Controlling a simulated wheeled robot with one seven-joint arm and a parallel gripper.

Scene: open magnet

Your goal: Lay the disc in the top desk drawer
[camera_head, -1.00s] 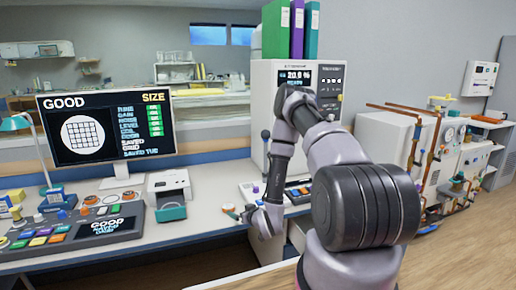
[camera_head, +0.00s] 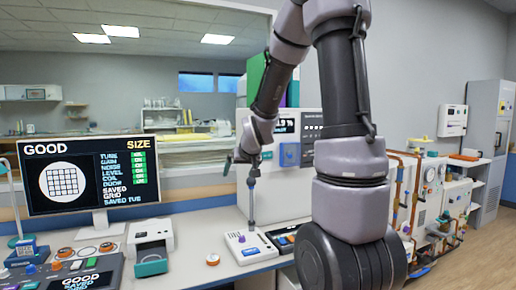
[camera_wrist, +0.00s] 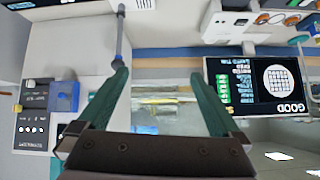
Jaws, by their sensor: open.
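My gripper (camera_head: 240,157) is raised above the desk, in front of the tall white instrument. In the wrist view its two green fingers (camera_wrist: 160,78) are spread wide, with nothing between them. I cannot make out the disc in either view. The white desk (camera_head: 205,246) runs along the lower left, but no top drawer can be told apart there. Part of the desk front is hidden by my arm.
The monitor (camera_head: 85,183) stands left, beside a small white box with a teal tray (camera_head: 152,264). The tall instrument (camera_head: 308,127) has a blue block on its front.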

